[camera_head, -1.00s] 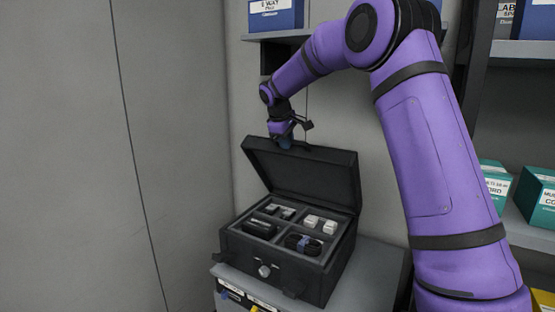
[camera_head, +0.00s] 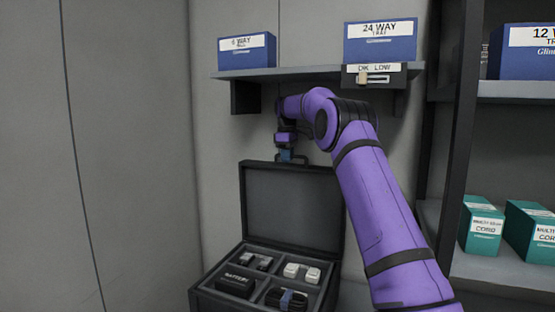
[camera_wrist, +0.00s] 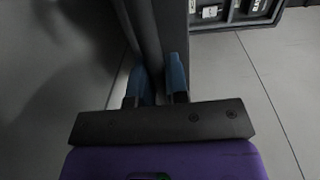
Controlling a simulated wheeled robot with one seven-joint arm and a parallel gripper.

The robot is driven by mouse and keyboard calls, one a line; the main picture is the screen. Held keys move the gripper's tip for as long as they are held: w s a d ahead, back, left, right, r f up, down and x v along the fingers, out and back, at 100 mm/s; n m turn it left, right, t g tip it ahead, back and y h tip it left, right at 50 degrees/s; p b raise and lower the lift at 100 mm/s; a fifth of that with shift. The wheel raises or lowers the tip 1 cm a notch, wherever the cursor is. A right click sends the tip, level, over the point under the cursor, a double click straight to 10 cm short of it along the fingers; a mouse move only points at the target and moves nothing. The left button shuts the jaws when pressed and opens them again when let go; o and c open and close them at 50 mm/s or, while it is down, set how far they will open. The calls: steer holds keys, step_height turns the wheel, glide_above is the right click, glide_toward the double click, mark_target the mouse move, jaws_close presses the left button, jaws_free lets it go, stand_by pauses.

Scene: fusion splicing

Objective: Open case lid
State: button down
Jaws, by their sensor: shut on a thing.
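The dark case (camera_head: 213,300) stands at the bottom of the head view, with its compartments showing. Its lid (camera_head: 290,208) stands raised, nearly upright, behind the case. My gripper (camera_head: 290,158) is at the lid's top edge. In the wrist view the lid runs edge-on between my blue fingertips, and my gripper (camera_wrist: 159,78) is shut on its edge. In the case are a black battery box (camera_head: 236,285), grey clamp-like parts (camera_head: 257,261), white blocks (camera_head: 301,272) and a black coil with a blue band (camera_head: 287,299).
A wall shelf (camera_head: 300,73) with blue boxes (camera_head: 247,52) and a small dark box (camera_head: 375,77) hangs above my arm. Teal boxes (camera_head: 482,225) stand on the rack at right. Bare wall (camera_head: 130,150) is at left.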

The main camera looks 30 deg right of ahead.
steer(key=shift+w+d, duration=0.25)
steer(key=shift+d, duration=0.15)
steer(key=c, duration=1.1)
jaws_free()
steer(key=shift+c, duration=0.2)
steer(key=shift+a, duration=0.15)
